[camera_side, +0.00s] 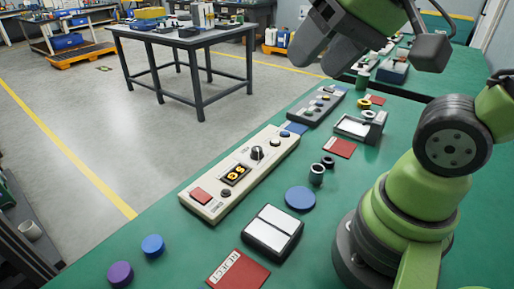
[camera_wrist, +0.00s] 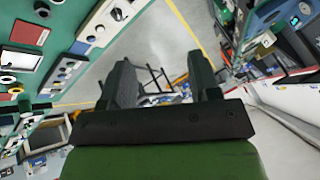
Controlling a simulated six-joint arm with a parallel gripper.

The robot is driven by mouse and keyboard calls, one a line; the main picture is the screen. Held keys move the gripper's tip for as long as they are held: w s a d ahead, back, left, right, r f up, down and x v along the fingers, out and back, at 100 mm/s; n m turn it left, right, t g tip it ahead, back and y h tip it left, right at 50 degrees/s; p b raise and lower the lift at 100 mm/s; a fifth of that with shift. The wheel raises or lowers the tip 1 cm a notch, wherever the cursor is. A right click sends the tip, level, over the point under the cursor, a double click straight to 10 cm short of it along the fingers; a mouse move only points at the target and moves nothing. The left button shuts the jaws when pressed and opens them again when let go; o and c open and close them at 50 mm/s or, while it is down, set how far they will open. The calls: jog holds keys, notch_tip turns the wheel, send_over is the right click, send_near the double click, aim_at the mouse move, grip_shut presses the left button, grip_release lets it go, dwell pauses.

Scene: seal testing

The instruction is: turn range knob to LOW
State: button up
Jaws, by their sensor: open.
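A beige control box (camera_side: 222,203) lies on the green bench in the side view. It has a red square button, a lit display (camera_side: 236,174) with orange digits, and a black knob (camera_side: 257,153) that stands up near its far end. The knob's pointer and the lettering are too small to read. My gripper (camera_side: 317,62) is high above the bench, beyond and to the right of the box, apart from the knob. It is open and empty. In the wrist view its two dark fingers (camera_wrist: 160,78) stand apart with floor between them.
A grey control box (camera_side: 316,107) sits beyond the beige one. A blue disc (camera_side: 300,198), black rings (camera_side: 316,174), a white-topped tray (camera_side: 272,231) and a red card (camera_side: 238,270) lie nearby. Purple (camera_side: 120,273) and blue caps (camera_side: 152,245) are at front left.

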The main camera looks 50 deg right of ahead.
jog(key=w+d+f+m+g+h, duration=0.1)
jog(key=w+d+f+m+g, duration=0.3)
jog(key=w, duration=0.6)
jog(key=m+g, duration=0.2)
jog(key=m, duration=0.4)
send_near(257, 148)
jog(key=f, duration=0.9)
jog(key=shift+w+a+f, duration=0.2)
jog(key=shift+a+f, duration=0.05)
jog(key=shift+a, duration=0.05)
jog(key=shift+n, duration=0.3)
jog(key=c, duration=0.9)
